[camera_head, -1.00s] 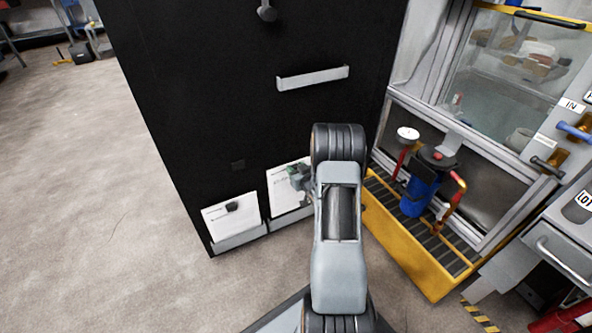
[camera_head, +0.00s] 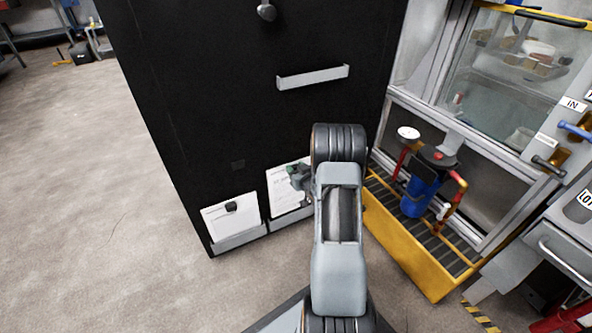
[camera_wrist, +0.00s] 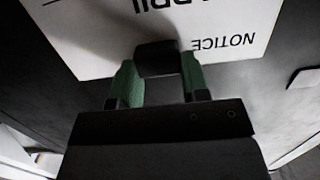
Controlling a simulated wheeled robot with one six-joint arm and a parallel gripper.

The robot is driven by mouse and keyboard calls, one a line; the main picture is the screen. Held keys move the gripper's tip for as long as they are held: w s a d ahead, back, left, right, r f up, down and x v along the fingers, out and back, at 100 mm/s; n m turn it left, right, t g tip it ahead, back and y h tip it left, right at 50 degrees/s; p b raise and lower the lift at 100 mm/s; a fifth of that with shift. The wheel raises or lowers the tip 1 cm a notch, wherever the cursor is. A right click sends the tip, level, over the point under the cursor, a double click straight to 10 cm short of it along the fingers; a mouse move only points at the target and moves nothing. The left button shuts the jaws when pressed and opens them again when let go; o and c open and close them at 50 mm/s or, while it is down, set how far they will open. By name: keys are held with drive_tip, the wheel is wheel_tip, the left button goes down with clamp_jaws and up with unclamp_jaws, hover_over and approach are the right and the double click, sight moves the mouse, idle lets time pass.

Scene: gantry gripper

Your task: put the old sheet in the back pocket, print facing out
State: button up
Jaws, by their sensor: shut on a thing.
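My gripper (camera_head: 300,178) is at the low right part of the black cabinet face, partly hidden by my arm. In the wrist view its green fingers (camera_wrist: 160,82) are shut on a black block (camera_wrist: 156,58) at the edge of a white sheet (camera_wrist: 100,38). The sheet's print, with "NOTICE", faces the wrist camera and reads upside down. In the head view this sheet (camera_head: 279,200) stands at the lower right grey pocket (camera_head: 290,219); whether its lower edge is inside, I cannot tell. Another white sheet (camera_head: 218,224) with a black knob stands in the lower left pocket (camera_head: 240,238).
A long grey holder (camera_head: 312,77) higher on the black cabinet (camera_head: 215,100) looks empty. A yellow-edged platform (camera_head: 410,255) with a blue canister (camera_head: 420,192) stands to the right. The floor (camera_head: 90,180) to the left is clear.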

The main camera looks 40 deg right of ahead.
drive_tip(key=shift+f+b, duration=1.05)
drive_tip(key=shift+f, duration=3)
drive_tip(key=o, duration=1.3)
drive_tip(key=shift+s, duration=0.1)
drive_tip(key=p+v, duration=0.5)
drive_tip(key=v, duration=0.8)
drive_tip(key=shift+s+a, duration=0.1)
drive_tip(key=shift+s, duration=0.2)
